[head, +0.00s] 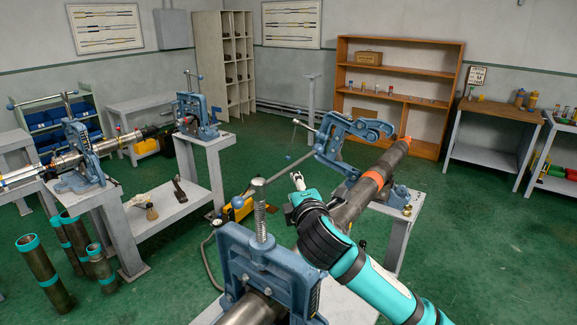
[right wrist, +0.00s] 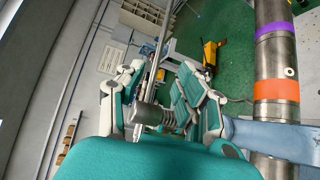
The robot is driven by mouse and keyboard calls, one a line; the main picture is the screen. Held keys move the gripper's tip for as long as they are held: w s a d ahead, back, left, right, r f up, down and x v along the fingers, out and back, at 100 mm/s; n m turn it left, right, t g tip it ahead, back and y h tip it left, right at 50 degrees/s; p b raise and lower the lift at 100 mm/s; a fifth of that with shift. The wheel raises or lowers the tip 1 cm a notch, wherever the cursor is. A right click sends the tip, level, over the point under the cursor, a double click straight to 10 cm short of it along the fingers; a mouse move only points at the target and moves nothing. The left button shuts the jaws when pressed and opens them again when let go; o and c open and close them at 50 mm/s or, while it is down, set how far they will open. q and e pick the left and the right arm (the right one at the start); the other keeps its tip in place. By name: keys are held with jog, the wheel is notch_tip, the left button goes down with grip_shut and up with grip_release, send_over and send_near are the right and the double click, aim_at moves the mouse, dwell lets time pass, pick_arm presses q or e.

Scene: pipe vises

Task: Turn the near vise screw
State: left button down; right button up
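The near vise (head: 265,265) is a blue yoke at the bottom of the head view, clamped over a pipe. Its threaded screw (head: 261,218) stands upright from the top, with a thin handle bar (head: 284,171) across it, sloping up to the right. My right gripper (head: 297,184) is beside the screw, just right of it and near the bar. In the right wrist view its fingers (right wrist: 162,88) are spread apart, with the grey bar (right wrist: 163,45) and screw (right wrist: 152,115) showing between them. Whether they touch is unclear. My left gripper is out of view.
The long pipe (head: 355,203), with an orange band, runs from the near vise under my right arm to a second blue vise (head: 345,145), whose yoke is tilted. More vises stand on benches at left. Teal-banded pipes (head: 42,270) stand on the green floor.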

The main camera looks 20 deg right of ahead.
aim_at(289, 169)
jog(key=w+p, duration=0.1)
jog(key=w, duration=0.3)
jog(key=w+d+f+p, duration=0.1)
jog(key=w, duration=0.2)
jog(key=w+p, duration=0.1)
jog(key=w, duration=0.3)
jog(key=shift+w+d+f, duration=0.25)
jog(key=shift+w, duration=0.1)
jog(key=shift+w+d+f+p, duration=0.1)
jog(key=shift+w+f+p, duration=0.1)
jog(key=shift+w+p, duration=0.4)
jog(key=shift+w, duration=0.1)
grip_shut()
